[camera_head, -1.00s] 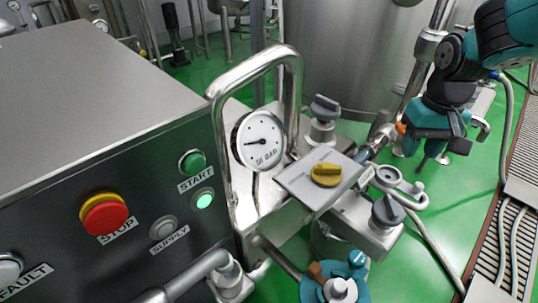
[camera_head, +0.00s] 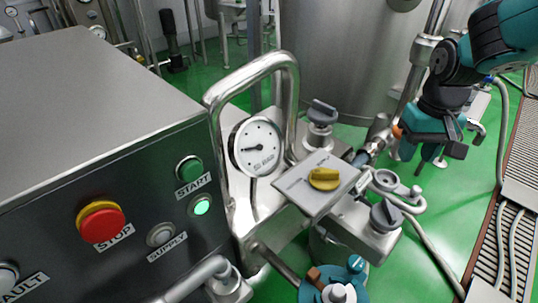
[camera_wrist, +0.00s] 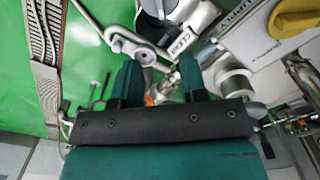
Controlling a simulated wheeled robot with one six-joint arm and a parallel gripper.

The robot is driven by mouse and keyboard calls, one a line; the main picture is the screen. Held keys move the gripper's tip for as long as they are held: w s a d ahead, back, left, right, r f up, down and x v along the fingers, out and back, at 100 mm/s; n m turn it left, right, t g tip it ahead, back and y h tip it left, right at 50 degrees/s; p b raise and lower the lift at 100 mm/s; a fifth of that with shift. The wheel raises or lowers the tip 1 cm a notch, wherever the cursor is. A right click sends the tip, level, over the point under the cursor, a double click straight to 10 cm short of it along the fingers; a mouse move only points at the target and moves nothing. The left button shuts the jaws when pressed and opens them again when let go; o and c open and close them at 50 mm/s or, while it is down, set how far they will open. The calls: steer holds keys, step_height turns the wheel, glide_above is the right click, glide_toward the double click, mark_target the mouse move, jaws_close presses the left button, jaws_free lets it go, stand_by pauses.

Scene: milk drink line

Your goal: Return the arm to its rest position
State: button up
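My gripper (camera_head: 421,158) hangs at the right side of the head view, below the teal and black arm. It is clear of the yellow knob and above the green floor. In the wrist view its two teal fingers (camera_wrist: 159,68) stand apart with a gap between them. I see no object held; pipework and a small orange part show through the gap.
A steel cabinet with a red stop button (camera_head: 101,222) and a lit green lamp (camera_head: 202,206) stands at left. A pressure gauge (camera_head: 257,147), a yellow knob (camera_head: 324,179) and a bent steel pipe (camera_head: 250,78) stand centrally. A tank (camera_head: 345,60) stands behind; green floor lies right.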

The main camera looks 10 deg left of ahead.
steer(key=s+a+r+n+y+p, duration=0.2)
steer(key=s+r+p, duration=0.3)
steer(key=s+r, duration=0.4)
steer(key=s+a+r+n+y+p, duration=0.2)
steer(key=s+r+p, duration=0.3)
steer(key=s+r, duration=0.4)
steer(key=s, duration=0.6)
steer(key=shift+s+r+n, duration=0.15)
steer(key=shift+r+n, duration=0.25)
